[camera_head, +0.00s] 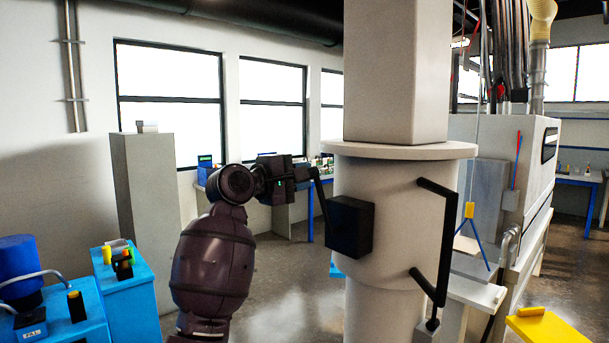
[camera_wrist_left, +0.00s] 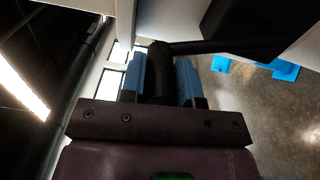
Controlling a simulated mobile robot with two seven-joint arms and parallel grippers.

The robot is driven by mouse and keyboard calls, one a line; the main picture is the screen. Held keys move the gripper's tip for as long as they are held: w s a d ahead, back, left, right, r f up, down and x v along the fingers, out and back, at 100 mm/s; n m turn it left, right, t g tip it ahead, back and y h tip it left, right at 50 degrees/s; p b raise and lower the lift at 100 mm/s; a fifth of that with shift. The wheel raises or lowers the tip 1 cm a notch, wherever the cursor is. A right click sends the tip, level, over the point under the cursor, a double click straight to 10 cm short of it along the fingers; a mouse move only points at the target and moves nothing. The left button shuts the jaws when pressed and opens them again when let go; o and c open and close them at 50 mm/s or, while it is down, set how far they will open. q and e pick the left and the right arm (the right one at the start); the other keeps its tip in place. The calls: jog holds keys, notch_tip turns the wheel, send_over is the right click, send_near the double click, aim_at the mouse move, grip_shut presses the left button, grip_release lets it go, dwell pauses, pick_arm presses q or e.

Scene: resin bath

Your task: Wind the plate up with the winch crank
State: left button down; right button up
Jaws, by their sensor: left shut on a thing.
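The winch (camera_head: 350,227) is a black box on the side of the thick pale column. Its dark crank arm (camera_head: 320,203) slants up and left from the box. My left gripper (camera_head: 303,175) is shut on the crank handle at the top of that arm. In the left wrist view, the dark handle (camera_wrist_left: 158,72) sits between two blue-padded fingers, and the crank arm (camera_wrist_left: 225,46) runs off to the right. A yellow block (camera_head: 469,210) hangs on a thin cable, with blue lines spreading below it. I cannot clearly make out the plate beneath. My right gripper is out of view.
The pale column (camera_head: 395,180) fills the middle and hides what is behind it. A black bracket bar (camera_head: 445,240) juts from its right side. A large pale machine (camera_head: 530,180) stands at the right. Blue benches (camera_head: 135,290) stand at the lower left. Open floor shows between.

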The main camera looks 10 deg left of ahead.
pick_arm(q)
jog(key=shift+w+a+r, duration=0.1)
jog(key=shift+a, duration=0.15)
jog(key=c, duration=0.8)
grip_release()
jog(key=shift+w, duration=0.1)
jog(key=shift+c, duration=0.2)
jog(key=b+v, duration=0.2)
jog(key=v, duration=0.9)
jog(key=shift+d, duration=0.15)
